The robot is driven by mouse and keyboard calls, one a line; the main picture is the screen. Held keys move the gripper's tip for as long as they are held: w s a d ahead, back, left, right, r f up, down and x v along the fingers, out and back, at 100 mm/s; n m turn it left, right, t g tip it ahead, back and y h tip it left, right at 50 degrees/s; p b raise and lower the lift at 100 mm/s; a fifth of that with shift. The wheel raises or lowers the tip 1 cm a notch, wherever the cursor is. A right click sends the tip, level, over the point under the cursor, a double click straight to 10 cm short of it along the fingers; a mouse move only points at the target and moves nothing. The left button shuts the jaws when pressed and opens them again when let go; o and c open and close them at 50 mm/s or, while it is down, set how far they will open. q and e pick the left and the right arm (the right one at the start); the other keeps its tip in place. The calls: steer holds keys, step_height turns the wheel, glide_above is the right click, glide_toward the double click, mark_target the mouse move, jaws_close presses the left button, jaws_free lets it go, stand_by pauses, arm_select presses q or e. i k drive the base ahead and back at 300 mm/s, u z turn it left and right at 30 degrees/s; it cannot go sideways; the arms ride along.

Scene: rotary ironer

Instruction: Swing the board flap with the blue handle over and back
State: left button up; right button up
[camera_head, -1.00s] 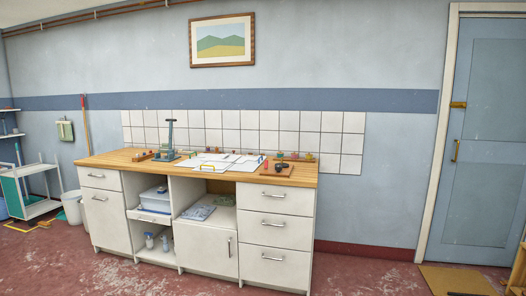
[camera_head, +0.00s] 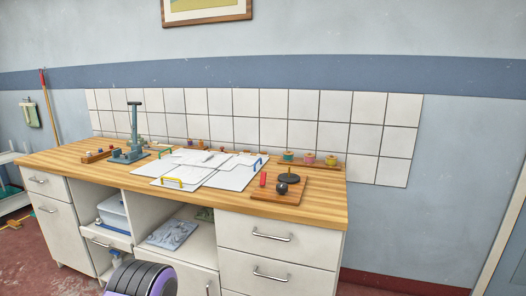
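The white folding board (camera_head: 205,172) lies on the wooden worktop, its flaps looking flat. A blue handle (camera_head: 257,164) stands at the right edge of its right flap. A yellow handle (camera_head: 173,183) stands at the front left edge, and another yellow handle (camera_head: 165,153) at the back left. Neither of my grippers is in view. Only a dark, ringed part of my own arm shows at the bottom, in front of the cabinet and well below the board.
A green press-like stand (camera_head: 134,135) stands left of the board. A wooden base (camera_head: 268,196) with a dark ball and disc sits to its right. Several coloured spools (camera_head: 309,158) line the back by the tiles. The front worktop strip is mostly clear.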

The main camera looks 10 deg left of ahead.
mark_target(236, 180)
steer(key=i, duration=0.15)
steer(key=z, duration=3.35)
steer(key=k, duration=2.05)
steer(key=u, duration=0.55)
